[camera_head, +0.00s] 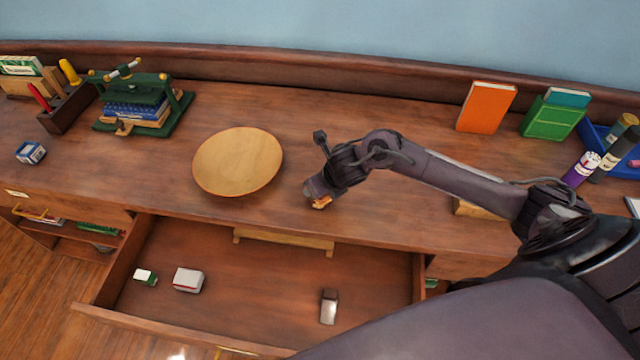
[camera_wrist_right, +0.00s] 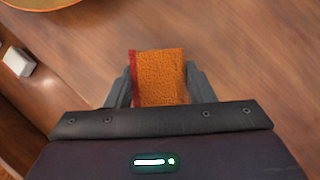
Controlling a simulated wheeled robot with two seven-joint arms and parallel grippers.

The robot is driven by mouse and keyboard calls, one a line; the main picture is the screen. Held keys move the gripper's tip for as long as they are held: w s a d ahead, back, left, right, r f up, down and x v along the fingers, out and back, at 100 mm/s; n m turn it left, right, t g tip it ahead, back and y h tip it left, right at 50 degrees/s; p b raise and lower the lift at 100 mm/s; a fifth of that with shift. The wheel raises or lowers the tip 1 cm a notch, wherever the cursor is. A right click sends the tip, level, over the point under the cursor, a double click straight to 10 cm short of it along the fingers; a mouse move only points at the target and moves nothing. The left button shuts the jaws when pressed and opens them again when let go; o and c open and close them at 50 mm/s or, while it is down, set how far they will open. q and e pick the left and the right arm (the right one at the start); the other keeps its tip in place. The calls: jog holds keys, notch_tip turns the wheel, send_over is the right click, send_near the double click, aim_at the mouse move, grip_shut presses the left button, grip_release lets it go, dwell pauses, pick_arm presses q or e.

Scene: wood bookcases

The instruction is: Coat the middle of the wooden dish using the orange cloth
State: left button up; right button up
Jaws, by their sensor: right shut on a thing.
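The wooden dish (camera_head: 237,162) is a round, pale yellow-brown plate lying on the desk left of centre in the head view. Its rim also shows at the top left of the right wrist view (camera_wrist_right: 38,4). My right gripper (camera_head: 318,200) is over the desk to the right of the dish, apart from it. It is shut on the orange cloth (camera_wrist_right: 158,77), which has a red edge and sticks out between the fingers. Only a small bit of the cloth (camera_head: 322,203) shows in the head view. My left gripper is not in view.
An open drawer (camera_head: 240,285) below the dish holds a few small boxes. A green press (camera_head: 145,100) with books stands left of the dish. An orange book (camera_head: 486,107) and a green book (camera_head: 552,118) stand at the back right. The desk behind the dish is clear.

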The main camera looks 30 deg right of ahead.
jog(key=shift+s+f, duration=0.1)
jog(key=shift+r+p, duration=2.85)
jog(key=shift+r, duration=0.75)
jog(key=shift+a, duration=0.1)
